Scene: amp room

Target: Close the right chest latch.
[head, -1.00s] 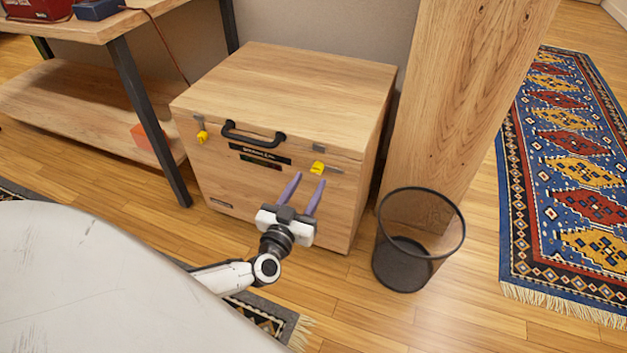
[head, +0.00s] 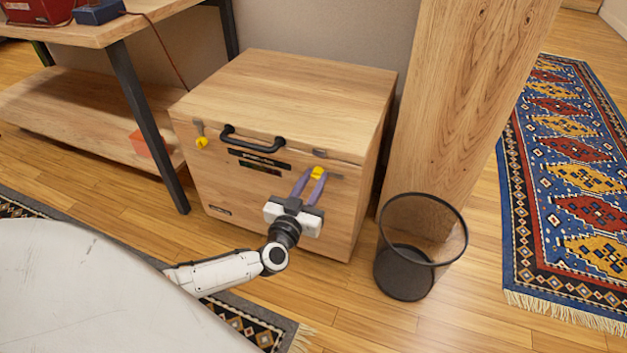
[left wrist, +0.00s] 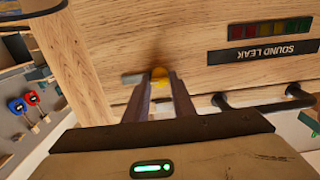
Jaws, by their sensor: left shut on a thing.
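The chest (head: 300,85) is a pale wooden box with its lid down and a black handle (head: 252,140) on the front. The right latch (head: 317,173) has a yellow tab and a grey bar reaching sideways to the right. A small grey catch (head: 320,153) sits above it on the lid edge. My left gripper (head: 313,177) has its purple fingers on both sides of the yellow tab, shut on it. The left wrist view shows the yellow tab (left wrist: 160,73) between the fingertips (left wrist: 162,78), partly hidden. My right gripper is not in view.
The left latch (head: 201,142) hangs below its catch. A black mesh bin (head: 405,272) stands right of the chest, by a wooden panel (head: 460,100). A shelf unit (head: 150,110) is at left. A patterned rug (head: 575,180) lies at far right.

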